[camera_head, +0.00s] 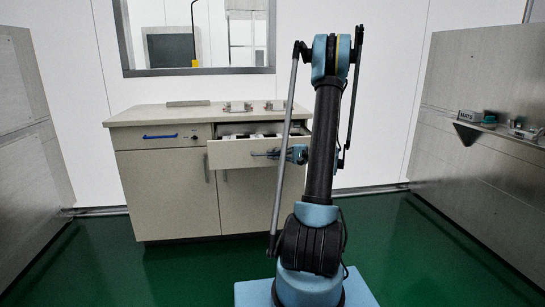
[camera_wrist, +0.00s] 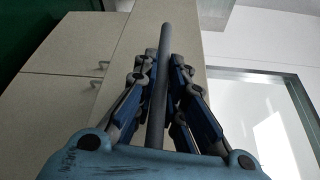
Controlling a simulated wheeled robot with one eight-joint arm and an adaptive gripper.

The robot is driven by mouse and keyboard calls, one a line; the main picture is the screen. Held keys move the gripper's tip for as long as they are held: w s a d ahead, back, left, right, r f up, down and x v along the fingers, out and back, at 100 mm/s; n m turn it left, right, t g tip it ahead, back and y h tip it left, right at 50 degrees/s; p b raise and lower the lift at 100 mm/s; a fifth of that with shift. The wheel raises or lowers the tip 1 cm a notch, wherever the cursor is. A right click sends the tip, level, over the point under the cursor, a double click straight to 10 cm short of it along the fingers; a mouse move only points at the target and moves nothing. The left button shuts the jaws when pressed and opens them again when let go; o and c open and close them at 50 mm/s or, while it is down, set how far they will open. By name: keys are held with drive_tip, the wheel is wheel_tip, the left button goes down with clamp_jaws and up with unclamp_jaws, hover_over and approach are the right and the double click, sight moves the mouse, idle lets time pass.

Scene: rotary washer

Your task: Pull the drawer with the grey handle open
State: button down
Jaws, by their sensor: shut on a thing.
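The drawer (camera_head: 228,155) on the right side of the beige cabinet stands out from the cabinet face, open, with pale items visible inside. My gripper (camera_head: 274,154) is at its front, shut on the grey handle, which is mostly hidden by the gripper and arm in the head view. In the wrist view the grey handle (camera_wrist: 164,45) is a long bar between the two blue fingers of my gripper (camera_wrist: 163,68). The drawer's right end is partly hidden behind my arm.
The left drawer with a blue handle (camera_head: 160,136) is shut. Cabinet doors (camera_head: 165,195) below are shut. The countertop (camera_head: 150,115) holds metal fittings. A wall shelf (camera_head: 490,127) with small items is at right. Green floor (camera_head: 190,270) before the cabinet is clear.

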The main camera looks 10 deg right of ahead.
drive_tip(key=shift+a, duration=0.1)
drive_tip(key=c, duration=1.7)
unclamp_jaws()
drive_tip(key=shift+a, duration=0.25)
drive_tip(key=shift+o, duration=0.2)
drive_tip(key=f+v, duration=0.1)
drive_tip(key=v, duration=1.1)
drive_tip(key=shift+r, duration=0.3)
drive_tip(key=shift+w, duration=0.15)
